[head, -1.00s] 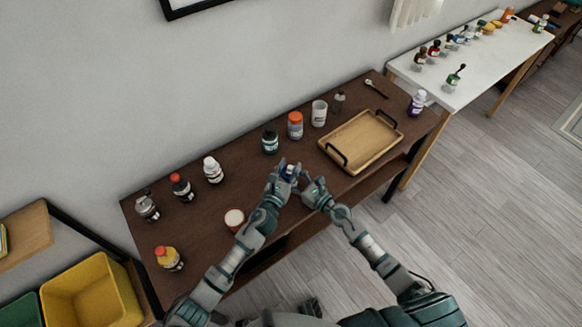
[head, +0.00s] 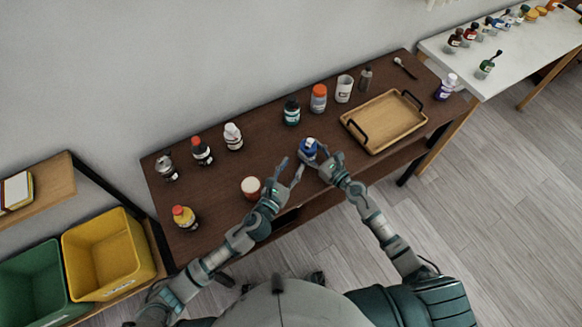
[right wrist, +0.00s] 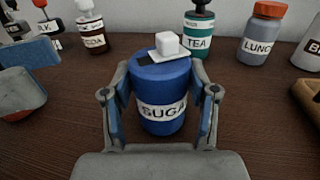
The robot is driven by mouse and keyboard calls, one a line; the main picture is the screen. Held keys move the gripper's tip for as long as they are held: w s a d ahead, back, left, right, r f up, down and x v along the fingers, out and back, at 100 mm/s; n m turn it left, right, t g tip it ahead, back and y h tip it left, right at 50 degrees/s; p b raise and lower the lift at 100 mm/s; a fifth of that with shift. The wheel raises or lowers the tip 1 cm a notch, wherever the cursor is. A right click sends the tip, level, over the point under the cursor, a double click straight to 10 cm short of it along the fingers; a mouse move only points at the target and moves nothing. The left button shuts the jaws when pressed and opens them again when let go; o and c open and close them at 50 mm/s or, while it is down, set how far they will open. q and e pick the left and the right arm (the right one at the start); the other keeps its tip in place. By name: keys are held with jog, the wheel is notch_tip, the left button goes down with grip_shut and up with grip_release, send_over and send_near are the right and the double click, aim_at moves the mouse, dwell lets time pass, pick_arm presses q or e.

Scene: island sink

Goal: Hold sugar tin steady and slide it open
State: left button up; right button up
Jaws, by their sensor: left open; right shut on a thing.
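The blue sugar tin (head: 308,147) stands upright near the front edge of the brown table. In the right wrist view the tin (right wrist: 163,85) shows a white label reading "SUGA". On its top is a pale sliding plate with a white cube knob (right wrist: 167,43), with a dark patch, apparently an opening, at its left. My right gripper (head: 317,158) is shut around the tin's sides. My left gripper (head: 291,169) is open and empty, just left of the tin and apart from it; its fingers (right wrist: 25,78) show at the left of the right wrist view.
A jar with a pale top (head: 251,187) stands left of my left gripper. A wooden tray (head: 385,122) with black handles lies to the right. Behind are a tea bottle (head: 291,113), an orange-capped jar (head: 319,98) and a white-topped bottle (head: 233,137).

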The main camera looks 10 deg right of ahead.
jog(key=shift+d, duration=0.3)
jog(key=o, duration=1.3)
jog(key=shift+a, duration=0.15)
